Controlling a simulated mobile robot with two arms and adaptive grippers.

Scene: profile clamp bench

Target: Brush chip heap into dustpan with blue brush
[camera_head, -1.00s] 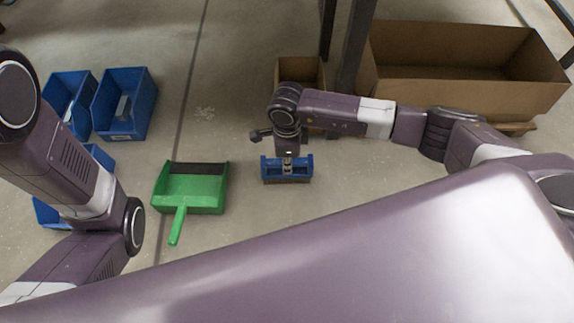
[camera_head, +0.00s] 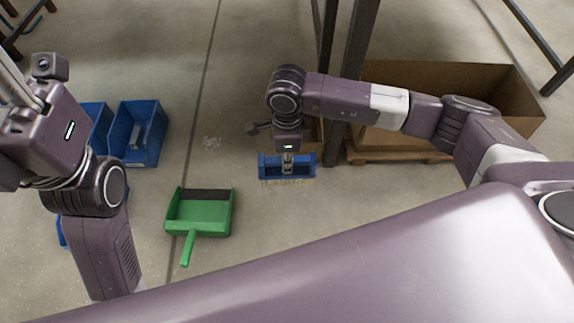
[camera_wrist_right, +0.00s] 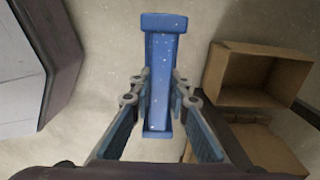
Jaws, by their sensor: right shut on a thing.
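The blue brush (camera_head: 302,167) is in my right gripper (camera_head: 287,158), which is shut on it. Its pale bristles point down; I cannot tell whether they touch the floor. In the right wrist view, the blue brush (camera_wrist_right: 162,60) sits between the fingers of my right gripper (camera_wrist_right: 160,97). The pale chip heap (camera_head: 212,142) lies on the floor to the left of the brush, apart from it. The green dustpan (camera_head: 205,216) lies nearer to me, below the heap, handle towards me. My left gripper (camera_head: 14,85) is partly in view at the left edge; its fingers are unclear.
Blue bins (camera_head: 148,147) stand at the left, partly behind my left arm. A large cardboard box (camera_head: 420,80) stands at the back right, beside a dark metal post (camera_head: 352,85). A smaller box (camera_wrist_right: 252,75) shows in the right wrist view. Floor between heap and dustpan is clear.

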